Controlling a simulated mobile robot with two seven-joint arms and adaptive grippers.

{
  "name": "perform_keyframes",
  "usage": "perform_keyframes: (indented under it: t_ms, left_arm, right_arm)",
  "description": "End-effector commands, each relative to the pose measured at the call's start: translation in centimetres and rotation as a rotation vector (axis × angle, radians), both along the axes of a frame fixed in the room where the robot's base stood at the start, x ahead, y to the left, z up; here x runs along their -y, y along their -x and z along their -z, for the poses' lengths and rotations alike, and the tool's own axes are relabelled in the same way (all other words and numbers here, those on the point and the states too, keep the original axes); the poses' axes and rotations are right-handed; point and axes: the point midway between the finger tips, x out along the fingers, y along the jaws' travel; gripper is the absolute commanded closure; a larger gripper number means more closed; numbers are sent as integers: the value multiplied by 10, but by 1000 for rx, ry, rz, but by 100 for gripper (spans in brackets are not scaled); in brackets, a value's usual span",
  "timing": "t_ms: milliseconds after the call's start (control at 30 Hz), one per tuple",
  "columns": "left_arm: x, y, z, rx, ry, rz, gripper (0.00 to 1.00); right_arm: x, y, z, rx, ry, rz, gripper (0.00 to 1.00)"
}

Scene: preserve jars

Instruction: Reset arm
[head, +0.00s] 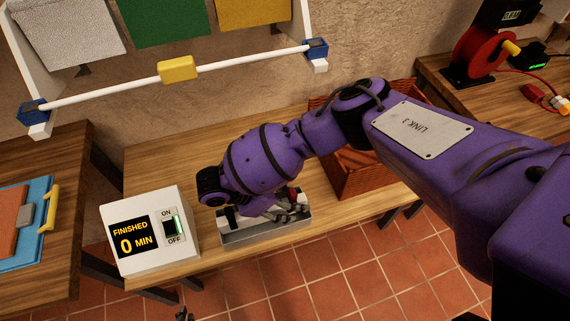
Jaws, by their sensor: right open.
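My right arm reaches in from the right and its purple links cross the picture. My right gripper (284,212) points down at a grey open-topped box (266,236) on the wooden table; it is open, and the arm hides part of it. Whether its fingers touch the box or its contents I cannot tell. A small dark tip at the bottom edge looks like part of my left gripper (184,314); its fingers cannot be made out. A white timer box (186,256) left of the grey box reads "FINISHED 0 MIN", and its ON/OFF switch glows green.
A red-brown slatted crate (385,180) stands behind my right arm. A rack with a white bar (115,88) and hanging cloths is at the back wall. Another table (62,275) holds a blue board at left. A red reel (480,55) stands back right. The table's back left is clear.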

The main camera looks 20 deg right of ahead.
Motion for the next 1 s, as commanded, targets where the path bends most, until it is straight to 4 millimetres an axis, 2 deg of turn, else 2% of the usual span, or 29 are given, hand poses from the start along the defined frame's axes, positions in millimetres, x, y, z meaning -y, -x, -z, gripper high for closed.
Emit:
perform_keyframes:
  t_ms: [67,300,500,1000]
  left_arm:
    - [0,3,7,-8,0,0,100]
    - [2,-7,0,13,5,-8,100]
    - [2,-6,1,12,5,-9,100]
    - [1,0,5,-1,2,-5,100]
  right_arm:
    - [1,1,4,-4,1,-1,47]
    - [-33,2,-32,-2,-3,-1,47]
    - [-50,3,-51,-1,-1,-1,47]
    - [-54,3,-56,-1,-1,-1,47]
